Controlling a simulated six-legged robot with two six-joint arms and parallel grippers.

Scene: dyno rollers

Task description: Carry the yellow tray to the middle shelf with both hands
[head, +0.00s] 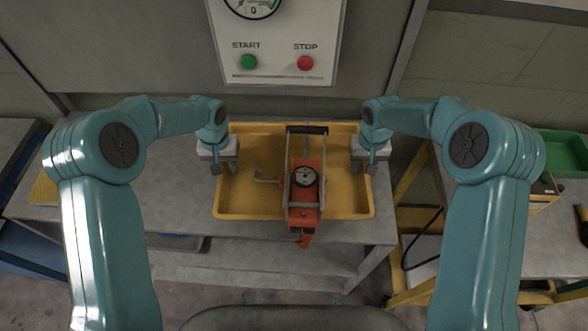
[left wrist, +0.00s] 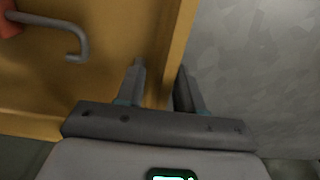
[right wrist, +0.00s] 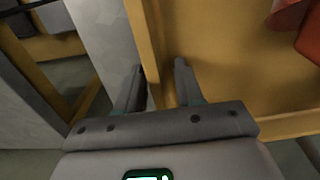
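The yellow tray (head: 240,213) sits on a grey table below the control panel. It holds a red device (head: 305,190) with a round gauge, a grey frame and a hook (left wrist: 75,35). My left gripper (head: 219,167) is at the tray's left wall, and my right gripper (head: 370,165) is at its right wall. In each wrist view the wall runs between two spread fingers, and a gap shows on its inner side. The outer fingers look close to the wall; contact cannot be told. Which surface is the middle shelf is unclear.
The grey table (head: 190,222) has a lower level (head: 250,262) under it. A yellow-framed rack (head: 408,185) with a grey surface and a green bin (head: 566,153) stands at right. The panel has START and STOP buttons.

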